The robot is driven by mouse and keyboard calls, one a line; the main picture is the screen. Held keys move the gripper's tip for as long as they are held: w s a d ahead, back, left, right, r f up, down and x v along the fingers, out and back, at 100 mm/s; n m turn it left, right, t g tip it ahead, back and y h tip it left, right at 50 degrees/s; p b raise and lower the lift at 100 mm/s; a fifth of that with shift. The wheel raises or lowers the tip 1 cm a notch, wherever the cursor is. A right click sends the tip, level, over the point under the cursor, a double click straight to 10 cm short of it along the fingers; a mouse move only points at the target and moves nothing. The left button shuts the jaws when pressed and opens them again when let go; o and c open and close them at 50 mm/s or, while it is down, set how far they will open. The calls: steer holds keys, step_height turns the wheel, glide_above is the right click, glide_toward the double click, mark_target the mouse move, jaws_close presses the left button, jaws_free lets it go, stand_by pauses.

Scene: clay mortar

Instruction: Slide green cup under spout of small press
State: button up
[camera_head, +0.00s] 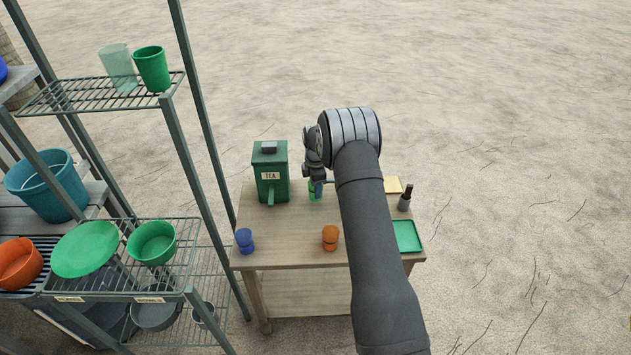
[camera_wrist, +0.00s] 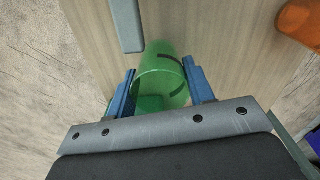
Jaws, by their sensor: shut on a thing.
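The green cup (camera_head: 315,194) stands at the table's back middle, partly hidden by my gripper (camera_head: 317,184). In the wrist view the translucent green cup (camera_wrist: 163,72) sits between the two blue fingers of my gripper (camera_wrist: 160,75), which is shut on it. A dark green box labelled TEA (camera_head: 271,178), with a grey lid knob and a green spout-like piece low on its front, stands just left of the cup. It is the only press-like thing I see. The cup is to the right of that spout, apart from it.
On the wooden table (camera_head: 285,235), a blue cup (camera_head: 245,241) stands front left and an orange cup (camera_head: 330,238) front middle. A green tray (camera_head: 407,236) and a dark bottle (camera_head: 405,199) are at the right. A wire shelf (camera_head: 100,94) rises left of the table.

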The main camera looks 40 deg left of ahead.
step_height(320, 180, down, 2)
steer(key=shift+f, duration=0.25)
steer(key=shift+w+d, duration=0.25)
steer(key=shift+w, duration=0.6)
steer(key=shift+w+d, duration=0.25)
steer(key=shift+w, duration=0.6)
steer(key=shift+f, duration=0.15)
steer(key=o, duration=1.3)
steer(key=shift+c, duration=0.2)
step_height(320, 180, up, 8)
